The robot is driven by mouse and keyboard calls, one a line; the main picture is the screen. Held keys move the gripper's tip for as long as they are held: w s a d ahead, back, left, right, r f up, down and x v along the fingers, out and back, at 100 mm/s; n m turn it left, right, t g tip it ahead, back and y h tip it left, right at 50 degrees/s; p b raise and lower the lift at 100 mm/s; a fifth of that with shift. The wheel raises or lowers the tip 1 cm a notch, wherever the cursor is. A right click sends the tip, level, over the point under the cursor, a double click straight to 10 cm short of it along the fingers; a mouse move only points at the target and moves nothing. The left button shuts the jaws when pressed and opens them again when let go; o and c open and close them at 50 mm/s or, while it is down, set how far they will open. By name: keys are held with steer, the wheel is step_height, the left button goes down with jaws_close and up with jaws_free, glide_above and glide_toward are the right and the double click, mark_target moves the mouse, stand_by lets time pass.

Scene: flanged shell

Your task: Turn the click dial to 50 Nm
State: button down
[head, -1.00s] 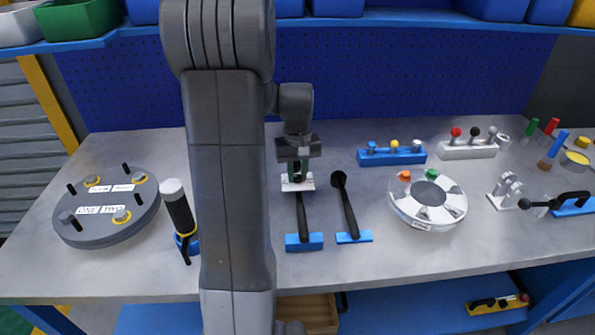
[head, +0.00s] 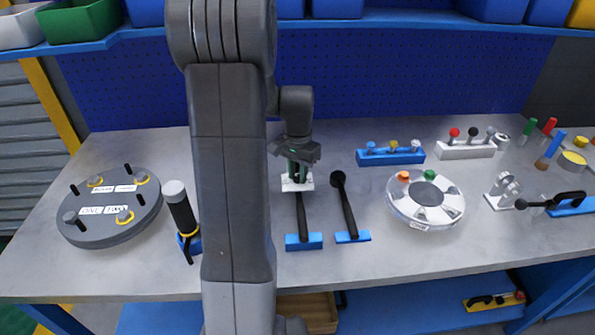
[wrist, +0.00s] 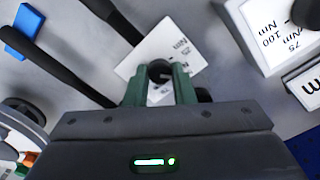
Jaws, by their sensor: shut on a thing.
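My gripper (head: 297,165) is over a white plate (head: 291,187) in the middle of the bench in the head view. In the wrist view, its green fingers (wrist: 160,86) are shut on a small dark knob (wrist: 160,68) standing on the white plate (wrist: 150,50). The plate carries upside-down printing that seems to read 25 and Nm; other marks are hidden by the fingers. The direction the knob points cannot be told.
Two black-handled tools (head: 302,215) (head: 346,210) in blue holders lie close by. In the wrist view, a white panel (wrist: 262,30) marked 75 Nm and 100 Nm stands at right. A clear-topped ring (head: 398,205) and grey disc (head: 95,235) flank the area.

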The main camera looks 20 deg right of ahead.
mark_target(298, 176)
steer(key=shift+m, duration=0.5)
steer(key=c, duration=1.2)
jaws_free()
steer(key=shift+r, duration=0.1)
step_height(298, 176, up, 14)
steer(key=shift+p, duration=0.3)
steer(key=shift+f, duration=0.3)
